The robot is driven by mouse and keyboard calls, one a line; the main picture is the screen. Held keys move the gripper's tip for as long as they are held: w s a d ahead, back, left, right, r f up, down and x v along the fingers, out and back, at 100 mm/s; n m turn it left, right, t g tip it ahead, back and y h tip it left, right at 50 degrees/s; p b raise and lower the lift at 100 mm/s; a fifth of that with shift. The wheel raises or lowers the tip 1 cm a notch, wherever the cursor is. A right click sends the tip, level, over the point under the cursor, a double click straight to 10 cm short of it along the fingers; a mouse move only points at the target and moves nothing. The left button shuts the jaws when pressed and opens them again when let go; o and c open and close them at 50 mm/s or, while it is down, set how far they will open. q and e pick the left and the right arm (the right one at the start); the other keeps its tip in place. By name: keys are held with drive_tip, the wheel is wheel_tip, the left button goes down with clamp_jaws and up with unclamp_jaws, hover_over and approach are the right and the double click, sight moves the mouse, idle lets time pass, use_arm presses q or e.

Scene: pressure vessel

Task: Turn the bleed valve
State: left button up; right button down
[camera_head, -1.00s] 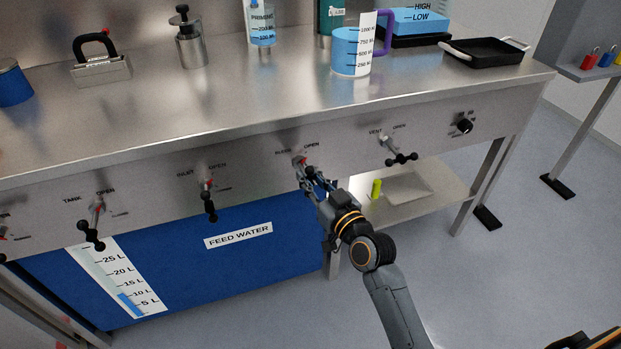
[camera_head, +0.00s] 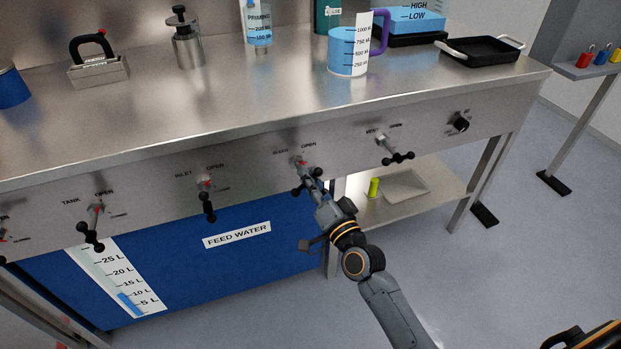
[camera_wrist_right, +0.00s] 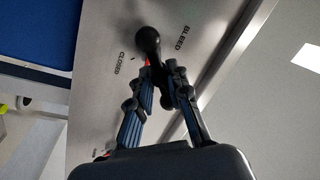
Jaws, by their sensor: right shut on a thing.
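The bleed valve (camera_head: 299,162) is on the steel front panel, with a red mark at its hub. In the right wrist view its black handle (camera_wrist_right: 148,40) ends in a round ball beyond my fingertips, near the "BLEED" and "CLOSED" labels. My right gripper (camera_head: 312,178) reaches up to the valve from the lower right and is shut on the handle. In the right wrist view its fingers (camera_wrist_right: 160,77) lie on both sides of the handle. They partly hide the handle and hub. My left gripper is not in view.
The inlet valve (camera_head: 206,195) is left of the bleed valve, and the vent valve (camera_head: 390,148) is right of it. The blue feed water tank (camera_head: 180,260) sits below the panel. A measuring jug (camera_head: 348,52) and a black tray (camera_head: 482,50) stand on the bench. Open floor lies in front.

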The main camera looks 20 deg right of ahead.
drive_tip(key=m, duration=0.5)
drive_tip(key=shift+a+t+h, duration=0.15)
drive_tip(key=shift+t+h, duration=0.15)
drive_tip(key=shift+h, duration=0.1)
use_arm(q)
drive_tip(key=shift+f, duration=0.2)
use_arm(e)
drive_tip(key=shift+w+m+h, duration=0.1)
drive_tip(key=shift+m+h, duration=0.6)
drive_tip(key=shift+m, duration=1.7)
drive_tip(key=shift+r, duration=0.1)
drive_tip(key=c, duration=1.4)
unclamp_jaws()
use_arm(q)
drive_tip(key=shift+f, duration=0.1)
use_arm(e)
drive_tip(key=shift+f, duration=0.25)
drive_tip(key=shift+s, duration=0.25)
drive_tip(key=s+f, duration=0.2)
drive_tip(key=s, duration=0.9)
drive_tip(key=shift+s+d, duration=0.2)
drive_tip(key=shift+d, duration=0.1)
